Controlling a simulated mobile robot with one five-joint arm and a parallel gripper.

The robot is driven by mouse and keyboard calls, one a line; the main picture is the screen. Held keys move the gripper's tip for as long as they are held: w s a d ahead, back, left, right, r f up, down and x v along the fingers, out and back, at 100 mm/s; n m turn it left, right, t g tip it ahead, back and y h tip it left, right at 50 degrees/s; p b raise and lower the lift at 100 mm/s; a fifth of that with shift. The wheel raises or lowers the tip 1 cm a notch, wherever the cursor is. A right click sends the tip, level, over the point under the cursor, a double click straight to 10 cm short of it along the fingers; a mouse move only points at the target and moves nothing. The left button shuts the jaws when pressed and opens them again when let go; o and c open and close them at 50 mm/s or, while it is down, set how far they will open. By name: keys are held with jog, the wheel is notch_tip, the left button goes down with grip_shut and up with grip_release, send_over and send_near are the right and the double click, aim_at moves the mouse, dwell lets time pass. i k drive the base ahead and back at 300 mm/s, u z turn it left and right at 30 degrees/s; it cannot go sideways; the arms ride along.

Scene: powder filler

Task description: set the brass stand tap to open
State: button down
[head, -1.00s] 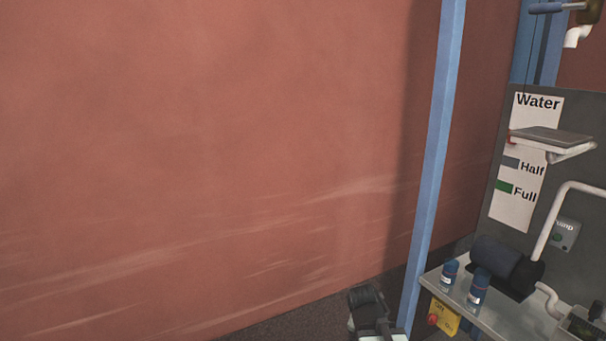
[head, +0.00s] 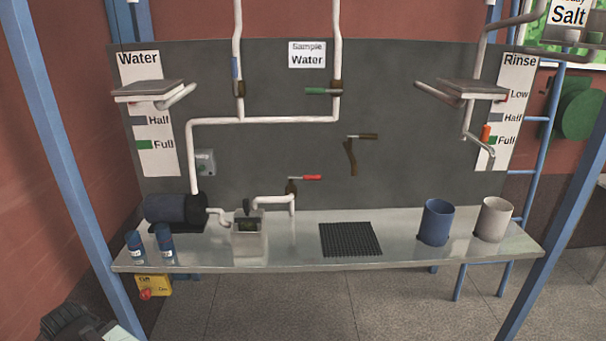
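A dark brass-brown tap (head: 352,155) is on the grey back panel, right of centre in the head view. Its lever (head: 362,136) lies nearly level, and its body hangs below. I take it for the brass stand tap. Another tap, with a brassy body (head: 291,188) and a level red handle (head: 312,177), tops a white pipe on the bench to its left. Whether either is open I cannot tell. My gripper's fingers do not show. A dark, blurred part at the bottom left corner may be my own arm, far from both taps.
The metal bench (head: 300,247) bears a black grid (head: 350,239), a blue cup (head: 436,222), a pale cup (head: 493,219), two blue bottles and a dark pump (head: 175,209). Blue posts (head: 555,240) flank it. White pipes and shelves stick out from the panel. The floor before it looks clear.

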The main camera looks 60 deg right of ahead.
aim_at(364, 136)
jog(key=z, duration=1.75)
jog(key=k, duration=0.7)
jog(key=z, duration=0.35)
jog(key=i, duration=0.45)
jog(key=u, duration=0.05)
